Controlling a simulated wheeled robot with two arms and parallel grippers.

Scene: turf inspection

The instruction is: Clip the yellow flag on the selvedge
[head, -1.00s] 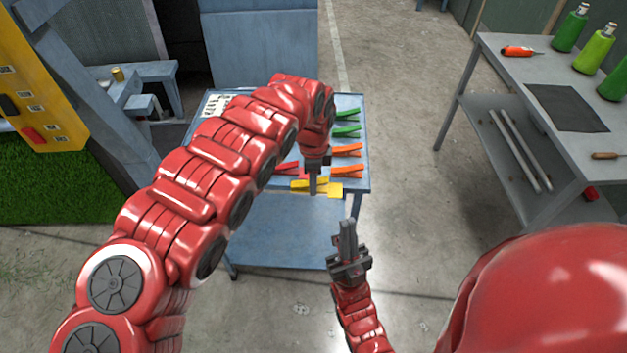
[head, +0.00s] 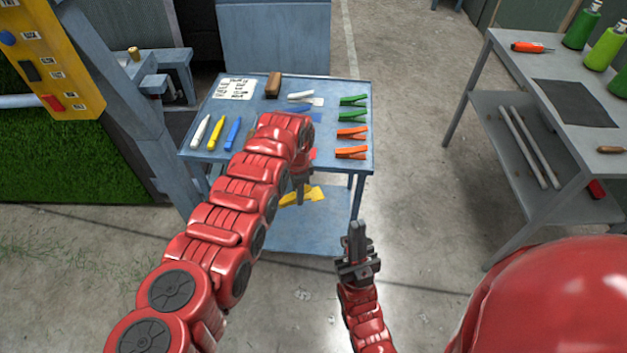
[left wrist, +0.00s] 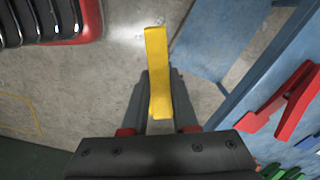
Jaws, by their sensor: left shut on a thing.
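The yellow flag (head: 315,194) is a clip-like piece with a flat tab, just beyond the front edge of the blue cart's top in the head view. My left gripper (head: 300,198) is shut on it. In the left wrist view the yellow flag (left wrist: 157,70) stands out between the fingers (left wrist: 160,105), over the floor. The green turf (head: 70,160) hangs at the far left, well away from the flag; its selvedge is not clear to see. My right gripper (head: 357,238) is empty, its fingers together, in front of the cart.
The blue cart (head: 335,88) carries green clips (head: 352,116), orange clips (head: 351,152), a white clip, markers (head: 216,132) and a brown block (head: 273,84). A red clip (left wrist: 285,102) lies close by in the wrist view. A grey bench (head: 510,75) stands right. A blue post stands beside the turf.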

